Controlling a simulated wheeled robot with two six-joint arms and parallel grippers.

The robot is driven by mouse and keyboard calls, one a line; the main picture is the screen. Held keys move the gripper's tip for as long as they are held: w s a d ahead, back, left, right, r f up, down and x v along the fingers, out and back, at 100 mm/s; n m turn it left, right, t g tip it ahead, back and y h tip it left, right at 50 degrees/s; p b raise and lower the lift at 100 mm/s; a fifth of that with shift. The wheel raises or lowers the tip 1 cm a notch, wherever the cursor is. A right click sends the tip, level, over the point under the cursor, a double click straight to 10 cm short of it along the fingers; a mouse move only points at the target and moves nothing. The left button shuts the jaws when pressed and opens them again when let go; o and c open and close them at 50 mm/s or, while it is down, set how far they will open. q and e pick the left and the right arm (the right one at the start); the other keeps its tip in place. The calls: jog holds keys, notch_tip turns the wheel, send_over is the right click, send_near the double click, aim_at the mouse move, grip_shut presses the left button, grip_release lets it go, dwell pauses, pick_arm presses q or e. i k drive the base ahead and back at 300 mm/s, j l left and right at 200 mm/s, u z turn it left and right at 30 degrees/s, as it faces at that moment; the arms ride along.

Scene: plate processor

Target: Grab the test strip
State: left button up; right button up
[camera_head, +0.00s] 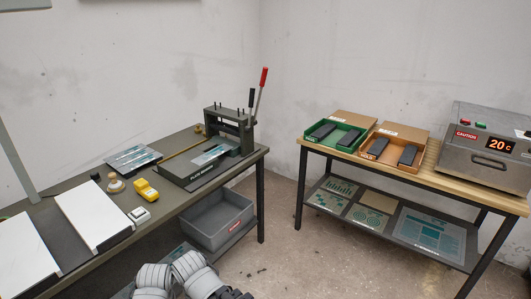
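A flat teal-grey piece (134,158) with narrow pale bands lies on the dark workbench at the left; it may be or hold the test strip, but it is too small to tell. Another grey-teal sheet (211,154) lies on the bed of the plate processor (190,176), partly under its frame. Pale grey rounded links of my own arm show at the bottom edge. I cannot make out either gripper's fingers in the picture.
The dark workbench (165,210) carries white boards (92,216), a yellow device (144,190) and a wooden-knobbed tool (115,184). A grey bin (217,222) sits below. The wooden table at right holds a green tray (348,146), an orange tray (384,158) and a steel heater (484,165).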

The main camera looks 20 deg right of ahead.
aim_at(202, 159)
jog(key=z, duration=0.45)
jog(key=i+l+z, duration=0.1)
jog(key=i+z, duration=0.25)
jog(key=i, duration=1.35)
